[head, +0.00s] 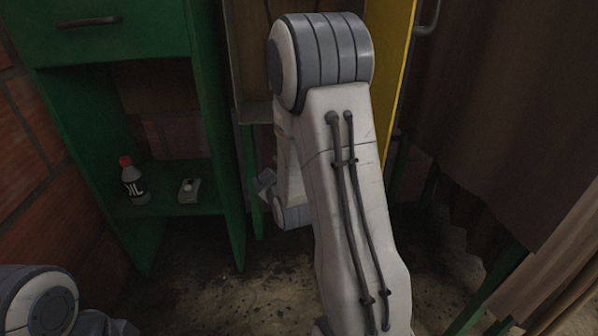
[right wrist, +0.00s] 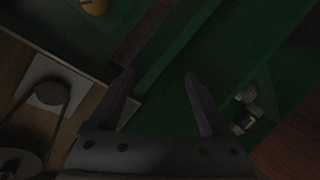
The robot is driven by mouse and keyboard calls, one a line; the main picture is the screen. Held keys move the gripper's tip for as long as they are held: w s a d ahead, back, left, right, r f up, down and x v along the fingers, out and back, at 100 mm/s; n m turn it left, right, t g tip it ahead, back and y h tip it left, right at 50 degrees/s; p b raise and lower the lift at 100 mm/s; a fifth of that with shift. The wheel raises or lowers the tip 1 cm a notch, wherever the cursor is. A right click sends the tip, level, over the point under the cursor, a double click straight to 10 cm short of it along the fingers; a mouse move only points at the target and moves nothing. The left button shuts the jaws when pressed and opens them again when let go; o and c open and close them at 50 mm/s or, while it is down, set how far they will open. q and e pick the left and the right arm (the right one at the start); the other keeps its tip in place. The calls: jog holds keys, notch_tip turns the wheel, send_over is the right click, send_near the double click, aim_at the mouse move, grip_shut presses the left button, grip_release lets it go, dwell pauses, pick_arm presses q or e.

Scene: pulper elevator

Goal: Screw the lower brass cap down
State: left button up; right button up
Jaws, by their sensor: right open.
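No brass cap can be made out for certain. A rounded yellow-orange part (right wrist: 94,6) is cut off at the top edge of the right wrist view, and I cannot tell if it is the cap. My right gripper (right wrist: 158,77) is open in that view, with nothing between its fingers. In the head view only a small grey part of the right gripper (head: 265,187) shows beside the green frame, and my own right arm hides much of the middle. My left gripper is not in view; only part of my left arm shows at the lower left.
A green cabinet (head: 228,150) has a low shelf with a red-capped oil bottle (head: 134,183) and a small grey box (head: 189,191). A yellow panel (head: 399,75) stands behind my arm. A dark belt (right wrist: 66,98) shows left in the wrist view.

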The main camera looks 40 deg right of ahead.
jog(key=s+d+f+t+h+b, duration=0.1)
jog(key=s+d+h+b, duration=0.1)
jog(key=d, duration=0.3)
jog(key=s+d+f+t+h+b, duration=0.1)
jog(key=d+f+h+b, duration=0.1)
jog(key=d, duration=0.3)
jog(key=shift+m, duration=0.3)
jog(key=b+x, duration=0.1)
jog(key=x, duration=0.2)
jog(key=b+x, duration=0.1)
jog(key=x, duration=0.2)
jog(key=b+x, duration=0.1)
jog(key=x, duration=0.2)
jog(key=shift+d+b, duration=0.3)
jog(key=shift+b, duration=0.1)
jog(key=shift+w+d+r, duration=0.2)
jog(key=shift+w, duration=0.15)
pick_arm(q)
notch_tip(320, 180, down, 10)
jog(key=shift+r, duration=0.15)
pick_arm(e)
grip_shut()
